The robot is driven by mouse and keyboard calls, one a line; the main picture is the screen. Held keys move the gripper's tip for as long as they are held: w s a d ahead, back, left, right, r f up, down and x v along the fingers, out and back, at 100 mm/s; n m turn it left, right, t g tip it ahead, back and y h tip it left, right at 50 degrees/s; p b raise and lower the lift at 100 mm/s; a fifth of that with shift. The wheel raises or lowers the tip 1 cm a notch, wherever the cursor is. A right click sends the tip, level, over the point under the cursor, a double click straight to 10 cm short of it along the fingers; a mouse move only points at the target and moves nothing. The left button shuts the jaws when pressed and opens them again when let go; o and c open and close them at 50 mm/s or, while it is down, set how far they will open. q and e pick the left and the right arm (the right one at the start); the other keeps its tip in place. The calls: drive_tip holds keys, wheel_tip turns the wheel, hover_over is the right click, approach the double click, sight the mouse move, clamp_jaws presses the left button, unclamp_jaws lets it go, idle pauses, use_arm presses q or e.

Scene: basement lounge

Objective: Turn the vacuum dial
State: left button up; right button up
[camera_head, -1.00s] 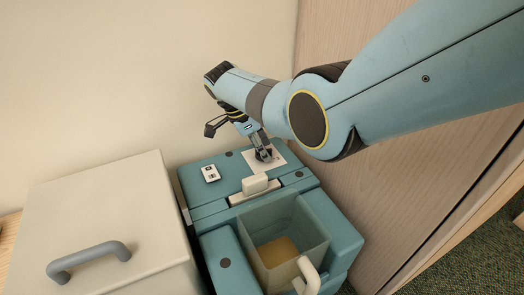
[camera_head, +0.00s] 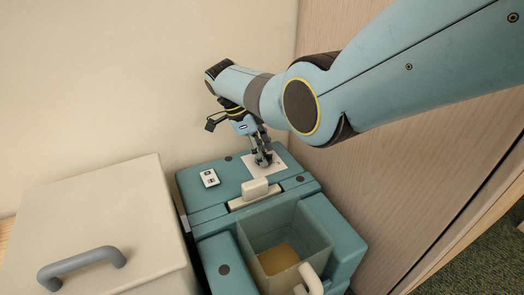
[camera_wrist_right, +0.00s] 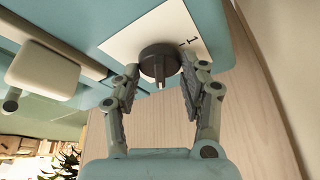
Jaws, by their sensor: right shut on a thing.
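The vacuum is a teal box-shaped machine (camera_head: 218,202) beside the wall, seen in the head view. Its dark round dial (camera_wrist_right: 159,61) sits on a white label plate (camera_wrist_right: 130,38) marked "1" in the right wrist view. My right gripper (camera_head: 263,159) reaches down onto the dial from above. In the right wrist view the fingers of the right gripper (camera_wrist_right: 158,80) stand on both sides of the dial, shut on it. In the head view the fingers mostly hide the dial. My left gripper is not in view.
A cream box (camera_head: 95,220) with a grey handle (camera_head: 82,267) stands left of the machine. A clear bin (camera_head: 283,240) with a pale handle is at its front. A pale latch (camera_head: 255,189) sits before the dial. A wood panel (camera_head: 400,170) stands close on the right.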

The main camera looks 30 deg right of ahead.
drive_tip(key=o, duration=1.1)
drive_tip(key=shift+f, duration=0.1)
drive_tip(key=shift+o, duration=0.2)
drive_tip(key=v, duration=1.2)
drive_tip(key=shift+s, duration=0.1)
